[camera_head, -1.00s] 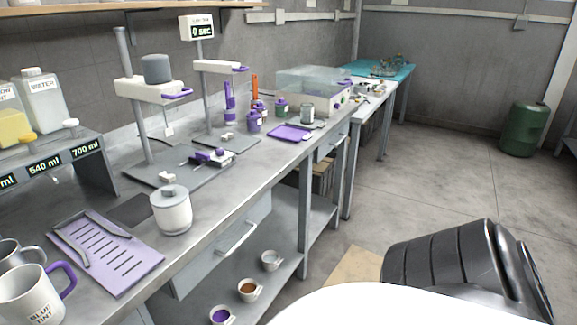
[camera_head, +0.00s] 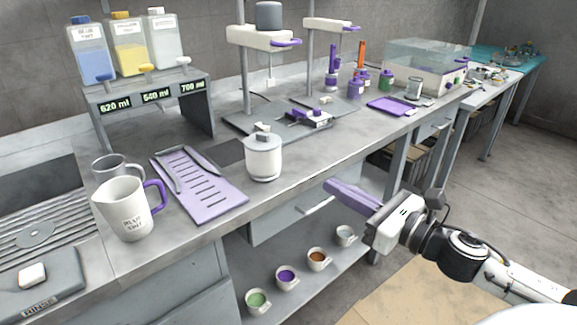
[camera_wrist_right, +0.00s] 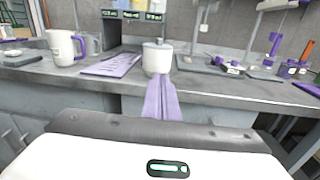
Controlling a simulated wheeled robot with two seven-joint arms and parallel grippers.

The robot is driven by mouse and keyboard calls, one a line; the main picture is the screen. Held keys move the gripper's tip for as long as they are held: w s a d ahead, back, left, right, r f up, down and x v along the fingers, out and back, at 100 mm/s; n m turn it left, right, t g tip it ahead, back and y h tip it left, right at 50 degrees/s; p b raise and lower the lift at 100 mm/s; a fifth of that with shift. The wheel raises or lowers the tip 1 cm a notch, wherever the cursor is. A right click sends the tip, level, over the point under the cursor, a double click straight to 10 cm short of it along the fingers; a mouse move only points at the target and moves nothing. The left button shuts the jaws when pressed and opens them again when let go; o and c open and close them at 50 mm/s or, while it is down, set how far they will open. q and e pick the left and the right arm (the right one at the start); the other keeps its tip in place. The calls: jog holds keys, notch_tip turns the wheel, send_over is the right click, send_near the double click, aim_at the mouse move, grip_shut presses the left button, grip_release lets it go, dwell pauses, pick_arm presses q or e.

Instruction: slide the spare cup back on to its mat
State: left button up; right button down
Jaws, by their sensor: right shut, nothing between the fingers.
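The spare cup appears to be the white lidded pot (camera_head: 264,160), upright near the bench's front edge; it also shows in the right wrist view (camera_wrist_right: 157,60). A dark flat mat (camera_head: 224,152) lies just left of it and behind. The cup stands on bare bench beside the mat, though its body may hide a little of the mat's edge. My right gripper (camera_head: 332,186) has purple fingers, shut and empty, in front of the bench and right of the cup. In the right wrist view the shut fingers (camera_wrist_right: 159,82) point toward the cup, apparently short of it. My left gripper is not in view.
A purple slotted tray (camera_head: 205,190) and a white jug (camera_head: 128,208) stand left of the mat. A grey stand base (camera_head: 250,125) lies behind the cup. Bare bench (camera_head: 325,150) lies right of the cup. Several small cups sit on the lower shelf (camera_head: 330,275).

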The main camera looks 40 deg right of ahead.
aim_at(277, 154)
jog(key=shift+n, duration=0.3)
jog(key=w, duration=0.4)
jog(key=w+a, duration=0.1)
jog(key=w, duration=0.4)
jog(key=w+a, duration=0.1)
jog(key=w, duration=0.3)
jog(key=shift+w+a+r, duration=0.15)
jog(key=shift+w+r, duration=0.05)
jog(key=shift+w, duration=0.2)
